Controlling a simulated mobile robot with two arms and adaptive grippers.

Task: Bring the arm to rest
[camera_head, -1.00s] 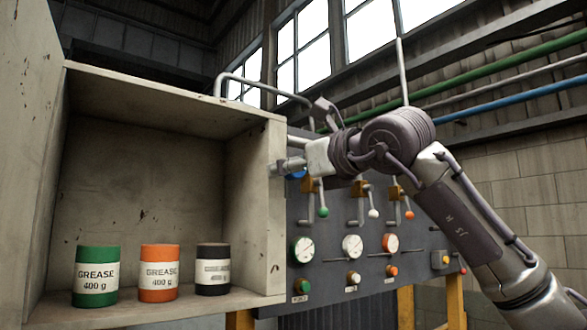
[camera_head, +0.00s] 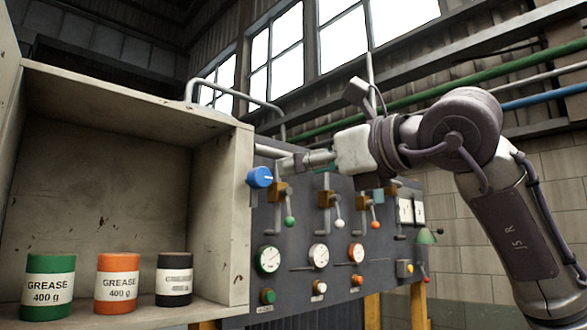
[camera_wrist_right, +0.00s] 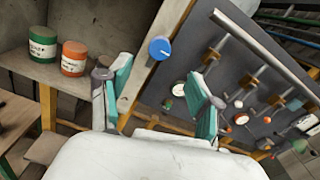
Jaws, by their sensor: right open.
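My right arm (camera_head: 480,150) comes in from the right, raised in front of the grey panel. Its gripper (camera_head: 303,161) points left, just right of the open cabinet's edge, and looks a little above and right of the blue knob (camera_head: 259,177). In the right wrist view the two teal-padded fingers of the gripper (camera_wrist_right: 157,98) stand wide apart with nothing between them. The blue knob (camera_wrist_right: 160,49) shows beyond the fingers, apart from them. My left gripper is in neither view.
The open cabinet (camera_head: 215,205) at left holds a green grease can (camera_head: 48,286), an orange one (camera_head: 117,284) and a black one (camera_head: 174,279). The grey panel (camera_head: 290,250) carries gauges, levers and buttons. A bent pipe (camera_head: 235,93) runs behind the cabinet top.

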